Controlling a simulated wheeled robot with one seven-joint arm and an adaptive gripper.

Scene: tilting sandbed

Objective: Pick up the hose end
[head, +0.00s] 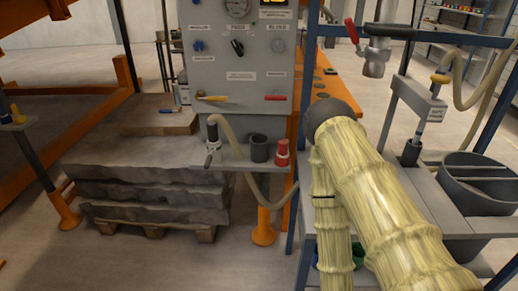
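A beige hose (235,140) arcs over a small grey shelf (240,164) on the front of the grey control panel. What looks like its end, a dark coupling with a pale ring (212,138), stands at the shelf's left side. The hose runs down behind the shelf and shows again below it, to the right. A dark cup-like socket (260,148) and a red fitting (282,152) stand to the right of the hose on the same shelf. My gripper is not in view. My sleeved arm fills the right foreground and bends down out of the picture.
The grey control panel (238,75) rises behind the shelf. Stacked grey slabs on a pallet (150,230) stand to the left. Blue frame posts and a grey bin (480,185) are at the right. Bare floor lies in front of the shelf.

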